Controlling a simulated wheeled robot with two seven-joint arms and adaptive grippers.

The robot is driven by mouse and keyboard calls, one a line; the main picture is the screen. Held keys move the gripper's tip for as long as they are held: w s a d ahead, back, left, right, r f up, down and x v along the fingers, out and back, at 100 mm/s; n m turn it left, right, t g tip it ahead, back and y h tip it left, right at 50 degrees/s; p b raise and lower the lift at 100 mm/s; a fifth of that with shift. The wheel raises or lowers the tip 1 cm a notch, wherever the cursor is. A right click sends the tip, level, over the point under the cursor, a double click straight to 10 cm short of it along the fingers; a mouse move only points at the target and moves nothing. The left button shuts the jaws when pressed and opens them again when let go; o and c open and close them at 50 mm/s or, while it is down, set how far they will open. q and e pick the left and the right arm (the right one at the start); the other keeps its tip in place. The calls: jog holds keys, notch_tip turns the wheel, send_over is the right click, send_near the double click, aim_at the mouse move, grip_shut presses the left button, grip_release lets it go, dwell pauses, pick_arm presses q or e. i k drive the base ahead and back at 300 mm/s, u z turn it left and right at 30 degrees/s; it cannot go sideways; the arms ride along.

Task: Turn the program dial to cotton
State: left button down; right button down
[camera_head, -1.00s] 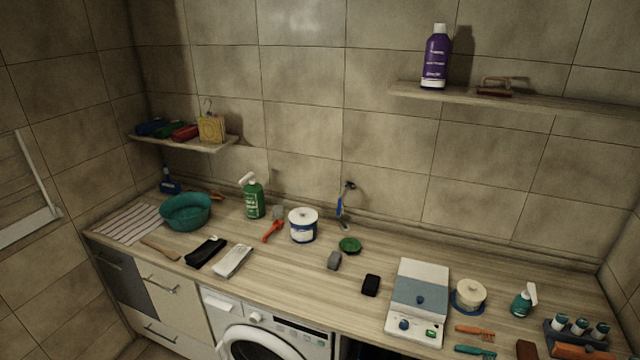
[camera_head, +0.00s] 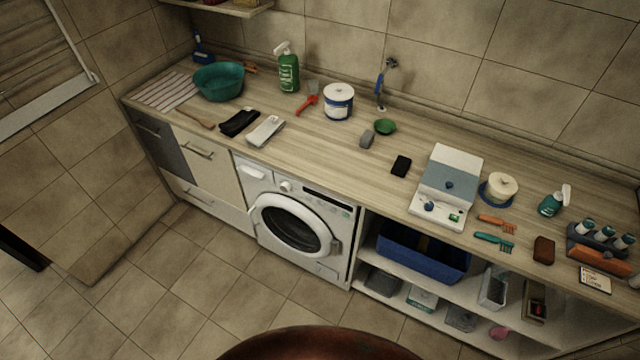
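The white washing machine (camera_head: 327,270) stands under the counter, left of the open shelves. Its round door (camera_head: 290,231) looks closed. The program dial (camera_head: 285,187) is a small pale knob on the front panel, above the door. The dial's markings are too small to read, so I cannot tell which program it points to. Neither of my grippers is in view.
The wooden counter (camera_head: 310,150) holds a teal basin (camera_head: 219,83), a green spray bottle (camera_head: 288,70), a white tub (camera_head: 338,102) and a grey-white device (camera_head: 447,187). Open shelves hold a blue crate (camera_head: 422,252). The tiled floor before the machine looks clear.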

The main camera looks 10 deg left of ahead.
aim_at(285, 187)
jog(key=u, duration=2.05)
jog(key=i, duration=2.45)
jog(key=z, duration=3.35)
